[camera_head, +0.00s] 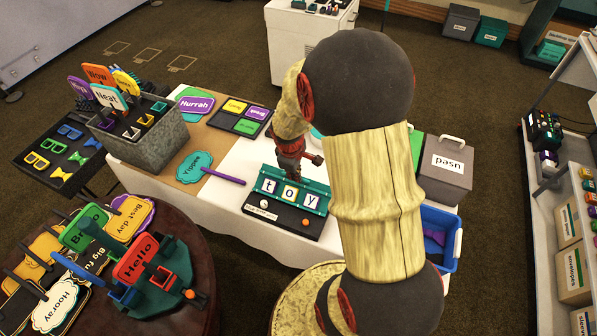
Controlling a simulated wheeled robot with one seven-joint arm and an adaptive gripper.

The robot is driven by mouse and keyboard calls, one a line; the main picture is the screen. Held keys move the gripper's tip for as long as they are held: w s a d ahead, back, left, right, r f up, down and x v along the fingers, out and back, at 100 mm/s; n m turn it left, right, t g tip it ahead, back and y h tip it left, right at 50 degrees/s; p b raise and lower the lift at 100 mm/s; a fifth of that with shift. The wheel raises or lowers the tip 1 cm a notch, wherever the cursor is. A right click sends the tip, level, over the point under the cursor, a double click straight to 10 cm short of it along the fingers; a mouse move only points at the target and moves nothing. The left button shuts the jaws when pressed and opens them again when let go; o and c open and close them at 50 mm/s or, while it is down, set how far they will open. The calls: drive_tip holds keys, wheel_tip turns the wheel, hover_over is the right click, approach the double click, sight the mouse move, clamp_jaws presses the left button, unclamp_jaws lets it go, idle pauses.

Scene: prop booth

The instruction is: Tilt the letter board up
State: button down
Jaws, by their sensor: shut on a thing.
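The letter board (262,183) is teal and carries light tiles that spell "toy". It stands on a dark base (283,220) on the white-covered table. The base has a white knob at its left, an orange knob at its right and a small label in front. My gripper (293,176) reaches down from above to the board's back edge and is shut on it. My arm crosses the view and the gripper's own body hides the exact contact. The board's exact slant is hard to tell from this high view.
A purple-handled "Yippee" sign (196,167) lies left of the board. A grey bin (155,135) of signs stands further left, and a round table (190,250) holds more signs. A grey "pasn" box (446,168) and blue crate (441,238) are at right, partly behind my arm.

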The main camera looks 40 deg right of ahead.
drive_tip(key=shift+s+a+f, duration=0.7)
drive_tip(key=shift+a+f, duration=0.05)
drive_tip(key=shift+f, duration=0.05)
drive_tip(key=c, duration=1.9)
unclamp_jaws()
drive_tip(key=shift+w+a, duration=0.15)
drive_tip(key=shift+w, duration=0.05)
drive_tip(key=shift+r, duration=0.5)
drive_tip(key=v, duration=1.1)
drive_tip(key=shift+w+d+r, duration=0.25)
drive_tip(key=shift+w+r, duration=0.1)
